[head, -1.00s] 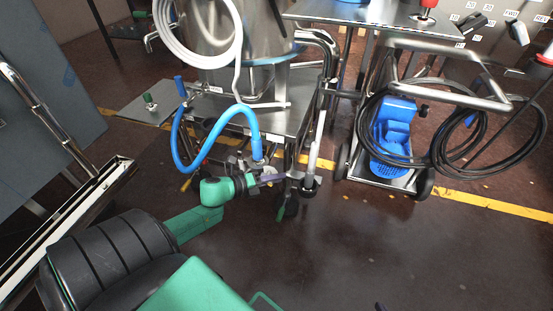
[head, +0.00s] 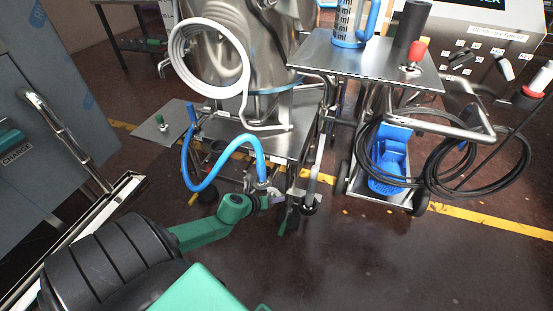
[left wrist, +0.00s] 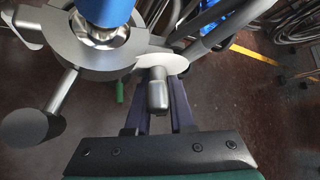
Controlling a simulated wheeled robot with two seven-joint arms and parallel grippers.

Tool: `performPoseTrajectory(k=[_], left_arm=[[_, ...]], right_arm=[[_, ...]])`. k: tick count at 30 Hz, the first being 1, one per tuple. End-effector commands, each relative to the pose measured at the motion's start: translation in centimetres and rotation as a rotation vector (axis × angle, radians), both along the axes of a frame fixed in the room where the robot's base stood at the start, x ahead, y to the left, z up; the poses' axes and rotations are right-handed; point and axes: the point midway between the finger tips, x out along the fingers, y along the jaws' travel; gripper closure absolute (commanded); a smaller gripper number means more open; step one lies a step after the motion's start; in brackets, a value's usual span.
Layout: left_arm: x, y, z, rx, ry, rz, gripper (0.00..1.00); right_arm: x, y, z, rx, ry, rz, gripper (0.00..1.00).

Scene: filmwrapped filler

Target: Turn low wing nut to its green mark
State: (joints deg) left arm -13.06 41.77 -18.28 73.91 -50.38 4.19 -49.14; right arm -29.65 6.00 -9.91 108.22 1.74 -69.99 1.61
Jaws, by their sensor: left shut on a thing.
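The low wing nut (left wrist: 157,92) is a small silver-grey piece between the two dark purple fingers of my left gripper (left wrist: 160,100). The fingers are shut on it. It sits beside a round metal clamp (left wrist: 85,60) around the lower end of the blue hose (left wrist: 105,10). In the head view my left gripper (head: 276,200) reaches the clamp area under the blue hose (head: 257,150), where the nut is too small to make out. I cannot make out a green mark on the clamp. My right gripper is not in view.
A steel vessel (head: 225,70) with a coiled white hose (head: 184,55) stands behind on a wheeled frame. A cart with a blue motor (head: 390,160) and black cables (head: 485,175) stands right. A green handle (left wrist: 120,92) hangs near the clamp. The floor at front right is clear.

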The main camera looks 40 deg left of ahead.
Motion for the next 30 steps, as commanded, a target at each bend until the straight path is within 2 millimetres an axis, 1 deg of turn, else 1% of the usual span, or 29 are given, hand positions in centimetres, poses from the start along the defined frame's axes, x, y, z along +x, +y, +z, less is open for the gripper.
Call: performPoseTrajectory(k=[6, 15, 16, 17, 18, 26, 30], left_arm=[[0.03, 0.04, 0.02, 0.020, 0.006, 0.001, 1.00], [0.04, 0.04, -0.02, 0.020, 0.006, 0.001, 1.00], [0.04, 0.04, -0.02, 0.020, 0.006, 0.001, 0.67], [0.03, 0.04, -0.02, 0.020, 0.006, 0.001, 0.56], [0.03, 0.04, -0.02, 0.020, 0.006, 0.001, 0.49], [0.00, 0.03, -0.02, 0.019, 0.007, 0.001, 0.49], [-0.61, 0.12, 0.42, 0.019, 0.009, 0.001, 0.49]], right_arm=[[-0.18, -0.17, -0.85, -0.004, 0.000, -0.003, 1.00], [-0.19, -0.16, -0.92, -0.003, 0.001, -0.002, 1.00], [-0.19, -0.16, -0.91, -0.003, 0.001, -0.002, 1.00], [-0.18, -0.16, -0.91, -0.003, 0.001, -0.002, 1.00], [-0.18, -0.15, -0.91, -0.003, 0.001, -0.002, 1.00], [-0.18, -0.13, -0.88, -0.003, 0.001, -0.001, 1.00], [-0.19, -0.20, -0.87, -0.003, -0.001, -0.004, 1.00]])
